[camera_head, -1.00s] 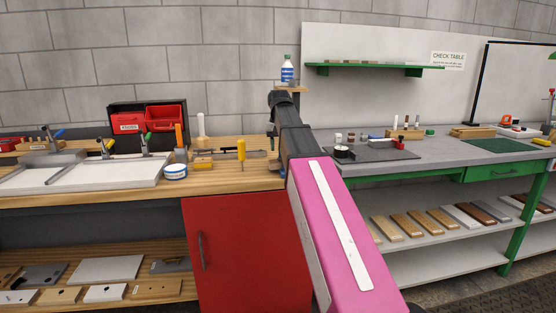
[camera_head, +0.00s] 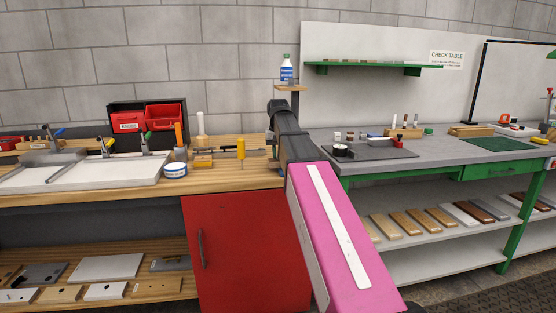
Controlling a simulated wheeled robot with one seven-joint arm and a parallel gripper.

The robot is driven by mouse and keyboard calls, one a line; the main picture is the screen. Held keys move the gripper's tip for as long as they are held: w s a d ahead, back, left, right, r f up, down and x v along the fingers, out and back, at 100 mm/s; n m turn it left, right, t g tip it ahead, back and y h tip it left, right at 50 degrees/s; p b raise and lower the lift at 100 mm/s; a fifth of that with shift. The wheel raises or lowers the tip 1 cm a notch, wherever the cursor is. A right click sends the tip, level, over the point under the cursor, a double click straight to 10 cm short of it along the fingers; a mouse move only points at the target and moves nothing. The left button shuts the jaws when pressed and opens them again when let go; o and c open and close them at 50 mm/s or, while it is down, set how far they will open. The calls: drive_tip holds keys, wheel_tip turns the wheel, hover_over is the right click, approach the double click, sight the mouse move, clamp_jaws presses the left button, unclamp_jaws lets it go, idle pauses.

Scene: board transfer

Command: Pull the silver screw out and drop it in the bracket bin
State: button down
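Two red bins sit in a black rack at the back of the wooden bench: a left bin (camera_head: 127,122) with a white label and a right bin (camera_head: 163,117). The label is too small to read for sure, so I cannot tell which is the bracket bin. I cannot make out the silver screw. My pink and black arm reaches forward over the gap between the wooden bench and the grey table. My gripper does not show; the arm's black far part hides what is behind it.
A yellow-handled tool (camera_head: 241,149) stands on the wooden bench (camera_head: 225,181) left of my arm. A white-and-blue round tub (camera_head: 175,170) and a white tray (camera_head: 90,176) lie farther left. A bottle (camera_head: 287,70) stands on a small raised stand behind my arm.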

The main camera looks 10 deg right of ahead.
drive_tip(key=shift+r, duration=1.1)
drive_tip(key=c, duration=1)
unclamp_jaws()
